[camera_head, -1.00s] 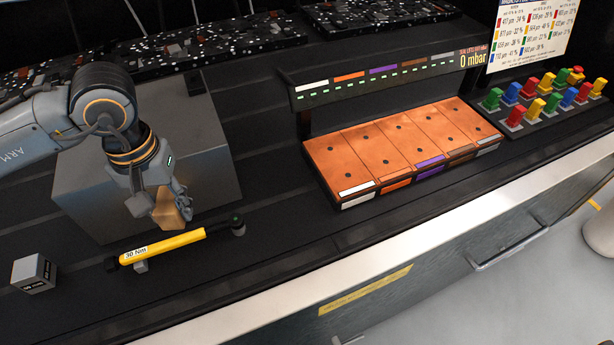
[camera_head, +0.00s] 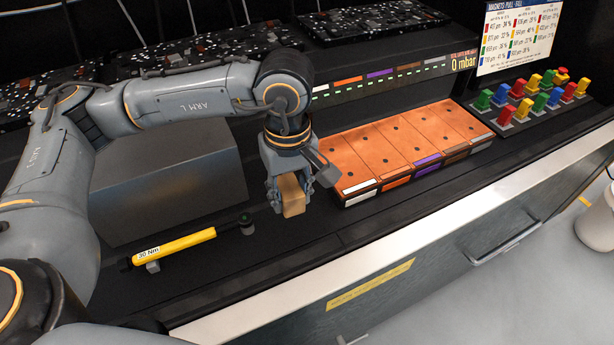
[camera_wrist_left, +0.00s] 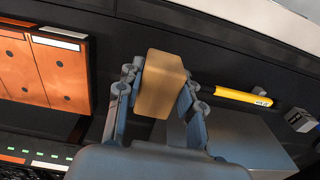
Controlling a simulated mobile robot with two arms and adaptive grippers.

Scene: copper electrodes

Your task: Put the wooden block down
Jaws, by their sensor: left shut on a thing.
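The wooden block (camera_head: 291,194) is a tan block held between the fingers of my left gripper (camera_head: 288,188) in the head view. The gripper is shut on it, between the yellow torque wrench and the copper panels. In the left wrist view the block (camera_wrist_left: 161,84) sits between both fingers of the left gripper (camera_wrist_left: 158,88). I cannot tell clearly whether the block's underside touches the dark bench (camera_head: 262,262) or hangs just above it. My right gripper is not in view.
Copper panels (camera_head: 391,148) with coloured labels lie right of the gripper. A yellow torque wrench (camera_head: 175,246) lies to the left, before a large grey box (camera_head: 165,190). Coloured magnets (camera_head: 520,110) stand at the back right. Bare bench lies in front of the gripper.

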